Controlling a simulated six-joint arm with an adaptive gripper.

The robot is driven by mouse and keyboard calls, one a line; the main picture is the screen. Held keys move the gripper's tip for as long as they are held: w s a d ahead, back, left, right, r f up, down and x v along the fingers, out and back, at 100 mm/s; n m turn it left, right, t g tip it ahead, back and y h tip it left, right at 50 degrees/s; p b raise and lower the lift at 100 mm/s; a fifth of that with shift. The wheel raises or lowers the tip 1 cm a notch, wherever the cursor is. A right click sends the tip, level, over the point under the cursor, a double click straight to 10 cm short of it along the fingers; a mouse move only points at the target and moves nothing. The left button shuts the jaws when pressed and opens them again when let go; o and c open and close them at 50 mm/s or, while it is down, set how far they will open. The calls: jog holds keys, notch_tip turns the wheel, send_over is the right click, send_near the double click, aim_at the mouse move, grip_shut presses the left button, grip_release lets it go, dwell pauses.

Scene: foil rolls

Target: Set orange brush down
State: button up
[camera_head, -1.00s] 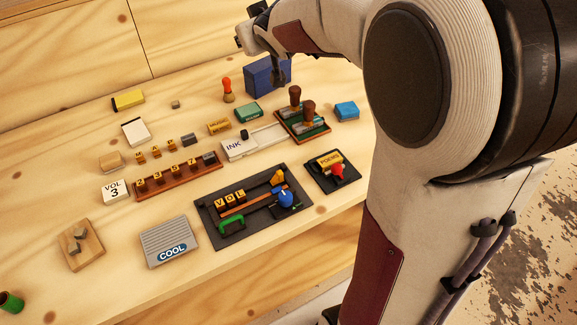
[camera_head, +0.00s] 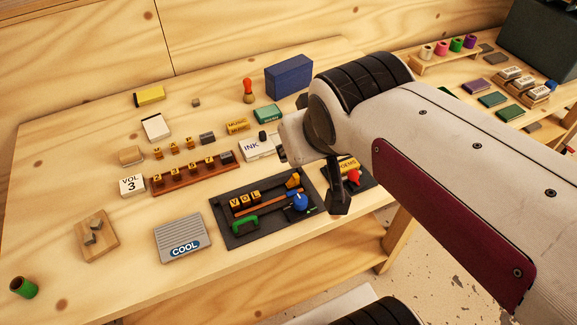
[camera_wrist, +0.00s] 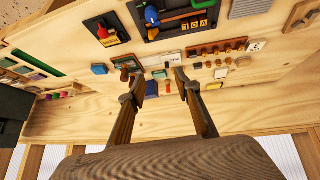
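An orange-handled brush (camera_head: 248,90) with a pale brown base stands upright on the wooden table, left of a blue box (camera_head: 289,77). In the wrist view the brush (camera_wrist: 168,88) is a small orange shape seen between the fingers but well beyond them. My gripper (camera_head: 338,205) is over the front right of the table, apart from the brush. In the wrist view my gripper's fingers (camera_wrist: 161,84) are spread with nothing held between them.
A dark tray (camera_head: 232,238) with letter blocks and a green handle lies near the front edge. A grey COOL block (camera_head: 182,238) is left of it. A second table (camera_head: 440,80) with colored rolls stands at right.

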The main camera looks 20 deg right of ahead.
jog(key=s+a+f+g+y, duration=0.1)
jog(key=s+a+f, duration=0.2)
jog(key=s, duration=0.5)
jog(key=shift+a+n, duration=0.25)
jog(key=shift+n, duration=0.05)
